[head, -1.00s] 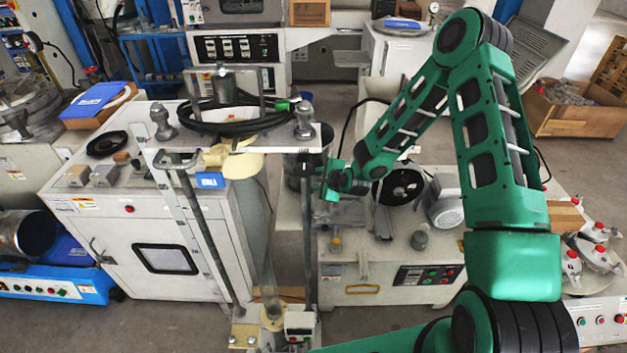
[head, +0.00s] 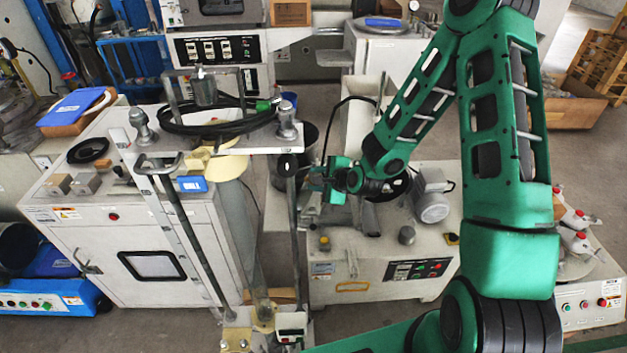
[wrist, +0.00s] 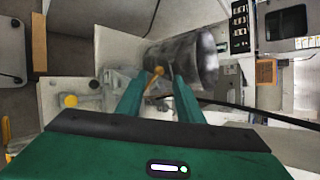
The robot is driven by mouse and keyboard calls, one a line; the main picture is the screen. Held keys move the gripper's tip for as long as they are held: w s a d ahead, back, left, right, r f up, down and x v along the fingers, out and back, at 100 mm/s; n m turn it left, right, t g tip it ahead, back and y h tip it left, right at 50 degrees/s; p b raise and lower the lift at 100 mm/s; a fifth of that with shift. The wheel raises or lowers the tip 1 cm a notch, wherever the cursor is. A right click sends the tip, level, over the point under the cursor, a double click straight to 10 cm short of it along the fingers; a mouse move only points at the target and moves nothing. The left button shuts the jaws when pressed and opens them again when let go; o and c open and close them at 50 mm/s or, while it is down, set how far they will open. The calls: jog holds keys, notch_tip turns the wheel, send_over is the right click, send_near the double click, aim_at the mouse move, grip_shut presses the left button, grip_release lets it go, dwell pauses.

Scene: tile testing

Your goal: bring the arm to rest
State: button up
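My green arm reaches from the lower right of the head view, up past the top edge and back down to my gripper (head: 325,180). My gripper hangs close above the middle grey machine (head: 385,285), near a dark cylinder on its left. In the wrist view my gripper (wrist: 160,78) has its two green fingers apart. No held object shows between them. Whether the fingers touch anything cannot be told.
A tall test stand (head: 247,147) with a coiled black cable (head: 185,127) rises left of my gripper. A white cabinet (head: 100,250) stands further left. A cardboard box (head: 575,108) sits at the back right. Bare floor (head: 190,325) shows in front.

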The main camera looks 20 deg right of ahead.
dwell(0.3)
jog(key=s+d+r+n+g+h, duration=0.25)
jog(key=s+d+r+n, duration=0.3)
jog(key=s+d, duration=0.3)
jog(key=s+d+r+n+g+h, duration=0.2)
jog(key=s+d+r+n+g, duration=0.15)
jog(key=s+d+r, duration=0.5)
jog(key=s+d+r+n+g, duration=0.1)
jog(key=s+r, duration=0.1)
jog(key=s, duration=0.6)
jog(key=s+d+r+n+g, duration=0.1)
jog(key=s+r+n, duration=0.1)
jog(key=s, duration=0.6)
jog(key=s+d+r+n+g+y, duration=0.1)
jog(key=s+d+r+g, duration=0.1)
jog(key=s+r, duration=0.2)
jog(key=s, duration=0.3)
jog(key=shift+s+n, duration=0.4)
jog(key=shift+d, duration=0.1)
